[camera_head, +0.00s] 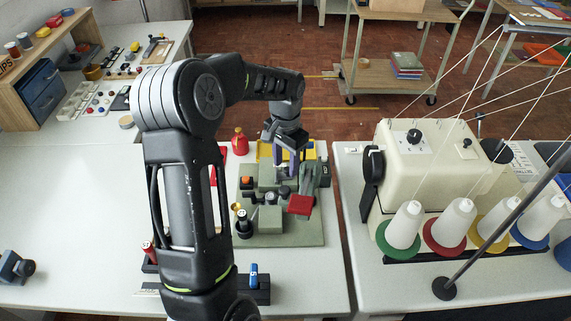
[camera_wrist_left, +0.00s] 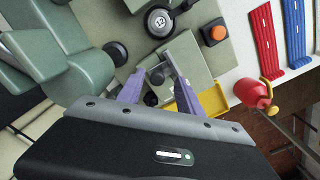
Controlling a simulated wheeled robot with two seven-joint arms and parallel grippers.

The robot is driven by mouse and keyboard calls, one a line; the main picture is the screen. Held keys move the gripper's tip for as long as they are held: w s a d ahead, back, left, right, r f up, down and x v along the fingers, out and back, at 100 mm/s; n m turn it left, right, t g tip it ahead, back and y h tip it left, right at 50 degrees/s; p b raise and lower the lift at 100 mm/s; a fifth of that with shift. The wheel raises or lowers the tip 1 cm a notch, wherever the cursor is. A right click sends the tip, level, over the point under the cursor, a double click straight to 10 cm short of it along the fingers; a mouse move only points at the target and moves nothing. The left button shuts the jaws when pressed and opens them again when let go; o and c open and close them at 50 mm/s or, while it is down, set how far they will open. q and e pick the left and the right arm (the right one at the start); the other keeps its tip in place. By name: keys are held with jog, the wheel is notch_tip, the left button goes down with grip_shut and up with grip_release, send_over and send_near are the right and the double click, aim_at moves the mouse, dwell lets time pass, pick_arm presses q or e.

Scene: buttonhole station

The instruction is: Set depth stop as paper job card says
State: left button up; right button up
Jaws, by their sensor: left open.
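The grey-green buttonhole machine (camera_head: 280,238) stands on the table in the head view. My left gripper (camera_head: 284,168) is over its rear part, fingers pointing down. In the left wrist view the purple fingers (camera_wrist_left: 158,88) are apart, on either side of a small clear-looking part (camera_wrist_left: 160,72) on a green block; I cannot tell whether they touch it. A round black dial marked with a number (camera_wrist_left: 159,21) sits beyond, and a dark knob (camera_wrist_left: 116,52) is to the left. I cannot make out which part is the depth stop. No paper job card is readable. My right gripper is out of view.
An orange button (camera_wrist_left: 217,33) and a yellow tray (camera_wrist_left: 212,100) are close by. A red oil can (camera_head: 239,141) stands behind the machine. Red (camera_wrist_left: 255,42) and blue (camera_wrist_left: 295,30) strips lie beside it. A sewing machine with thread cones (camera_head: 405,222) occupies the right table.

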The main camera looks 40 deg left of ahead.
aim_at(286, 169)
pick_arm(q)
notch_tip(286, 169, up, 7)
jog(key=shift+r+b, duration=0.1)
jog(key=shift+b, duration=0.35)
dwell(0.4)
